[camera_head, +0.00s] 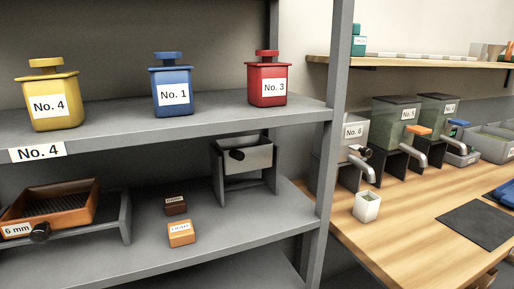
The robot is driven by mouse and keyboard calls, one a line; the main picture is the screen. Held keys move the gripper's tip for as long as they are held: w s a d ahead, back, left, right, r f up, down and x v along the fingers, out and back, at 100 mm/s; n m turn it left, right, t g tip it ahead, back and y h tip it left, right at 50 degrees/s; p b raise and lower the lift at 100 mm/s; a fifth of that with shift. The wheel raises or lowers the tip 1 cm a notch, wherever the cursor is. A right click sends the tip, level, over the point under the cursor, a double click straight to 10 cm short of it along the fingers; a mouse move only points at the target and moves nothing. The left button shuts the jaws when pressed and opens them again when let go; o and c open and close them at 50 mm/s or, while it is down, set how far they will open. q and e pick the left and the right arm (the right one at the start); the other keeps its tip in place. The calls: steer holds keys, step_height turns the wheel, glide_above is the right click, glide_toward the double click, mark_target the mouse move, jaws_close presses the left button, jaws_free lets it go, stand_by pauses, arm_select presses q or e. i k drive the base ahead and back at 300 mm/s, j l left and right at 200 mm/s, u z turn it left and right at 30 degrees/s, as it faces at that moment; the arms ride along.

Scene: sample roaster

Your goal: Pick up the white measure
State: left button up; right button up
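A small white square cup, which looks like the white measure (367,207), stands upright on the wooden counter (400,231). It is in front of the dispenser labelled No. 6 (353,131), below and near the end of its spout. Something greenish shows inside the cup. Neither of my grippers is in view.
Dispensers No. 5 (396,110) and No. 4 (438,107) stand behind, with spouts reaching over the counter. A dark mat (478,225) lies right of the cup. A grey shelf post (328,160) stands left. The shelf holds yellow (52,88), blue (171,76) and red (268,72) canisters.

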mark_target(366, 205)
steer(key=z, duration=1.8)
steer(key=i+l, duration=0.45)
steer(key=i+l+u, duration=0.1)
steer(key=u, duration=0.25)
steer(key=i+l+u, duration=0.1)
steer(key=u, duration=0.25)
steer(key=i+l+u, duration=0.15)
steer(key=u, duration=0.2)
